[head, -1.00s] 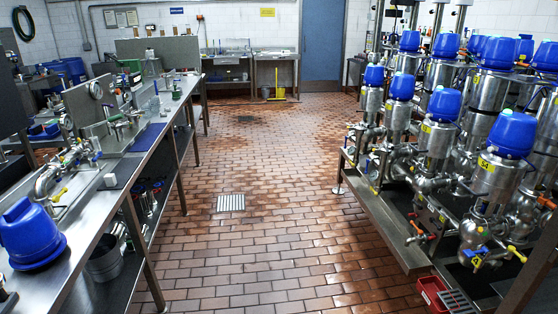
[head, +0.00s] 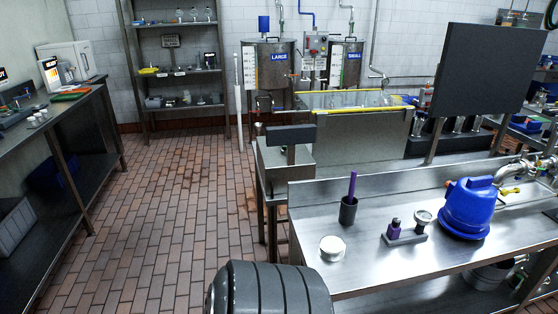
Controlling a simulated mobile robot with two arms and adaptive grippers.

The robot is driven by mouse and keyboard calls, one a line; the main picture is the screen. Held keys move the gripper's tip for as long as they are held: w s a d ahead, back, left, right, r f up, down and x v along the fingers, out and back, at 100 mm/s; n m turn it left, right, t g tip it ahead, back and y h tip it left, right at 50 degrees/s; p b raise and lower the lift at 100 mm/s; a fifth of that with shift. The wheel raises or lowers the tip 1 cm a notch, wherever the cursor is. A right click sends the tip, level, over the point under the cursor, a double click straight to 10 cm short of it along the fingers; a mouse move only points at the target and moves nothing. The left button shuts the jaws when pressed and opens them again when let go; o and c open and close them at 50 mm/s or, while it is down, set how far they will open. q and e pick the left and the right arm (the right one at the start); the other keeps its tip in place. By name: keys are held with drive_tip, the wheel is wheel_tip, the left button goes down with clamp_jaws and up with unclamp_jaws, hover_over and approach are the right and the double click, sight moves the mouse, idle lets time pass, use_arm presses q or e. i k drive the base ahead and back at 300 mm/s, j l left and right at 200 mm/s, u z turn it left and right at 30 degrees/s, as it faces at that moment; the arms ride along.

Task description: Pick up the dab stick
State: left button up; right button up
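A thin purple stick (head: 353,184), which looks like the dab stick, stands nearly upright in a dark cup (head: 348,211) on the steel bench (head: 375,258). Its lower end is hidden in the cup. Neither of my grippers is in view. A dark ribbed rounded part at the bottom edge seems to be a link of my own arm; it covers part of the floor and the bench's front left corner.
On the bench, a white round dish (head: 333,248) lies in front of the cup. Floor (head: 185,200) is free at left; a dark panel (head: 487,78) rises behind.

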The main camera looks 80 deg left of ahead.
sight(353, 176)
drive_tip(key=u, duration=2.05)
